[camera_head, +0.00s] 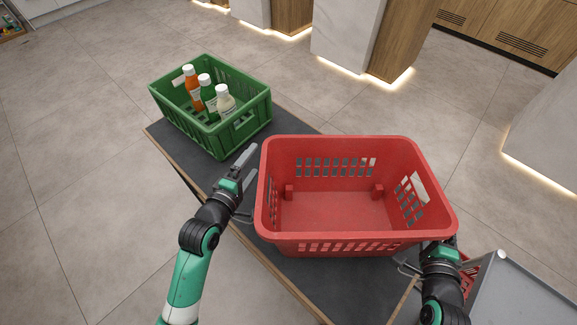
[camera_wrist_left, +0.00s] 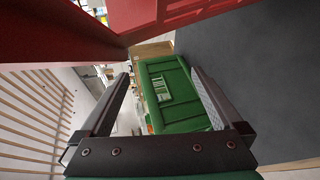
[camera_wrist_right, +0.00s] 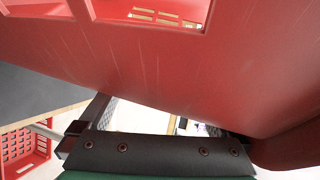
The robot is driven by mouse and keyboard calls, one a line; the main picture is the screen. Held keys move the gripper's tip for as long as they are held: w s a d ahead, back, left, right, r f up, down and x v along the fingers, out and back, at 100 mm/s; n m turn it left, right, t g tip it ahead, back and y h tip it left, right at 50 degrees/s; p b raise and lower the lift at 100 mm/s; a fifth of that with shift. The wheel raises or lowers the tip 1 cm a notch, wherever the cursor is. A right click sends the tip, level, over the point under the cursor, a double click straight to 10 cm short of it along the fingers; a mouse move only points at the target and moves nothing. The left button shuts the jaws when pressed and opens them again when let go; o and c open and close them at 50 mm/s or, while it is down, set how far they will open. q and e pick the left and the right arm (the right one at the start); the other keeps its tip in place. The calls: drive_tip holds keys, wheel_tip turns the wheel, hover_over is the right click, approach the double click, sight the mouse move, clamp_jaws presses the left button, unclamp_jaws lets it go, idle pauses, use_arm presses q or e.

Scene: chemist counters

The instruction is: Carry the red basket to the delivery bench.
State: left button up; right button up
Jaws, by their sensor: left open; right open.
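The red basket (camera_head: 335,240) is empty and stands upright on a dark-topped table (camera_head: 290,258). My left gripper (camera_head: 245,167) is open and empty beside the basket's left wall, its fingers pointing toward the green crate. In the left wrist view the basket's red wall (camera_wrist_left: 60,30) fills the upper left, outside the fingers. My right gripper is by the basket's lower right corner, its fingers mostly hidden by the basket in the head view. In the right wrist view the red wall (camera_wrist_right: 150,75) covers much of the picture in front of the open fingers. I cannot make out the delivery bench.
A green crate (camera_head: 215,137) with several bottles stands at the table's far left end. A grey panel or cart (camera_head: 520,295) is at lower right, with another red basket (camera_wrist_right: 25,148) near it. Pillars stand behind; the tiled floor at left is clear.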

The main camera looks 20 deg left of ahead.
use_arm(q)
drive_tip(key=v, duration=1.1)
use_arm(e)
drive_tip(key=v, duration=1.2)
drive_tip(key=shift+r, duration=0.1)
use_arm(q)
drive_tip(key=p+v, duration=0.3)
drive_tip(key=v, duration=0.5)
drive_tip(key=shift+p, duration=0.3)
use_arm(e)
wheel_tip(320, 180, up, 3)
drive_tip(key=shift+r, duration=0.25)
